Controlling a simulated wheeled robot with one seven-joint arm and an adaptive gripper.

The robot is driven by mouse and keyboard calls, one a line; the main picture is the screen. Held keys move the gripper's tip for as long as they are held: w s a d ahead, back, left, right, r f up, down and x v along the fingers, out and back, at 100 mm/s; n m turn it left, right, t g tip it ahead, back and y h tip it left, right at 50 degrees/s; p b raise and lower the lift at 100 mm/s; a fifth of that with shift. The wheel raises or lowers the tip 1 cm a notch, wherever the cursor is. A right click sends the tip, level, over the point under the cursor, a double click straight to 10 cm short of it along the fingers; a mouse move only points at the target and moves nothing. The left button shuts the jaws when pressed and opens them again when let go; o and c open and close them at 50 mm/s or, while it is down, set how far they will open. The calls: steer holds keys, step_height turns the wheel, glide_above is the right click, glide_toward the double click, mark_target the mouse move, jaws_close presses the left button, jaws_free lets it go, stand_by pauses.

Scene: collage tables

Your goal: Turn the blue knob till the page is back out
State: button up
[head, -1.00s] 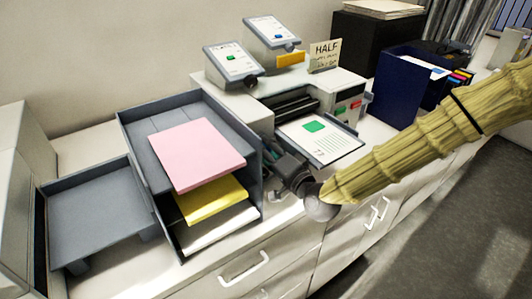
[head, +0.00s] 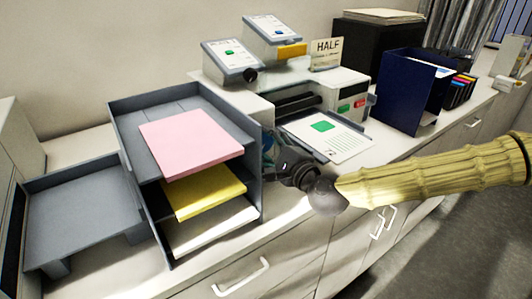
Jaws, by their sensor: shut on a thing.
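The page (head: 345,138), white with a green square and lines of print, lies face up on the tray at the front of the white machine (head: 228,88). Its upper end is near the dark roller slot. My gripper (head: 270,155) is at the machine's left front side, beside the paper trays, and is shut. A small blue patch between its fingers looks like the blue knob (head: 267,145). The fingers and the tray wall hide most of it.
A grey stacked tray (head: 257,190) with pink, yellow and white paper stands close left of my gripper. An empty grey tray (head: 75,210) is further left. A navy file box (head: 400,95) stands right. Small green and red buttons (head: 352,106) are on the machine.

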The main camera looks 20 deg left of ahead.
steer(key=shift+f+m+b, duration=0.1)
steer(key=shift+m+b, duration=0.7)
steer(key=shift+m, duration=0.4)
steer(key=o, duration=1)
steer(key=shift+d, duration=0.1)
steer(key=v, duration=1.2)
